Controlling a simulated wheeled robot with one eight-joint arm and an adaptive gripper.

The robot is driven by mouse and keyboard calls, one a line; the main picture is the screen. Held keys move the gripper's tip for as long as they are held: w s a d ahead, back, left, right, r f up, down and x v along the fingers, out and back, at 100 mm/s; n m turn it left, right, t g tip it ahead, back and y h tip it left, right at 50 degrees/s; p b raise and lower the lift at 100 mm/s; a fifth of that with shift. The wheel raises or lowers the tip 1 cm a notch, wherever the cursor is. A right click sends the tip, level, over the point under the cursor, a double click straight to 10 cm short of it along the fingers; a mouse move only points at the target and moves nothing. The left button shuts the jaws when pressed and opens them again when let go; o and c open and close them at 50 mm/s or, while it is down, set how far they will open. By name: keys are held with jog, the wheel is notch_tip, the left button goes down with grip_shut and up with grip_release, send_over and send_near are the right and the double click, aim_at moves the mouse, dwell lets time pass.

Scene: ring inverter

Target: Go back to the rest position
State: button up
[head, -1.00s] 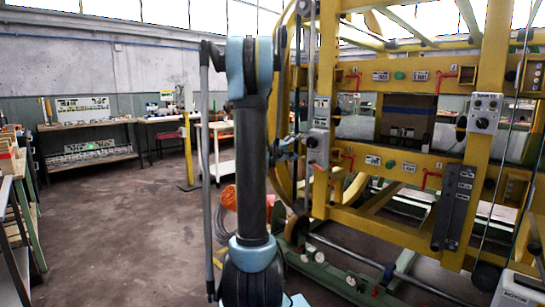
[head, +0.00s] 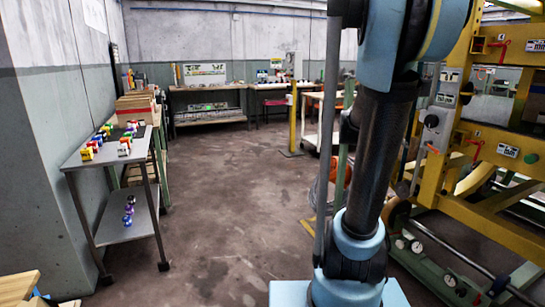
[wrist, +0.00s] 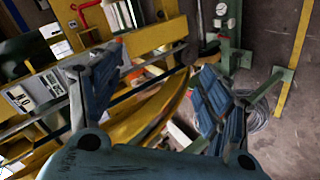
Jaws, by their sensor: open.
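My gripper shows in the wrist view (wrist: 150,92), with its two blue-grey fingers spread wide apart and nothing held between them. Behind the fingers in that view is the yellow frame of the ring inverter (wrist: 155,110). In the head view the gripper is out of sight; my own arm stands upright right of the middle and hides part of the inverter. The yellow inverter (head: 505,140) fills the right side of the head view, with label plates, a green button and red handles on its bars.
A grey trolley (head: 128,228) with small coloured items stands at the left by the wall. Workbenches (head: 208,104) line the back wall. A yellow post (head: 294,118) stands near the middle. The concrete floor (head: 225,200) between trolley and inverter is clear.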

jog(key=s+a+f+g+y, duration=0.1)
jog(key=s+a+f+y, duration=0.4)
jog(key=s+a+f, duration=0.3)
jog(key=s+a+f+g+y, duration=0.1)
jog(key=s+a+f+y, duration=0.4)
jog(key=s+a, duration=1)
notch_tip(320, 180, down, 3)
jog(key=a, duration=0.3)
jog(key=shift+n+g+y, duration=0.3)
jog(key=shift+n, duration=0.1)
jog(key=shift+w, duration=0.1)
jog(key=shift+w+f, duration=0.15)
jog(key=shift+w, duration=0.2)
dwell(1.9)
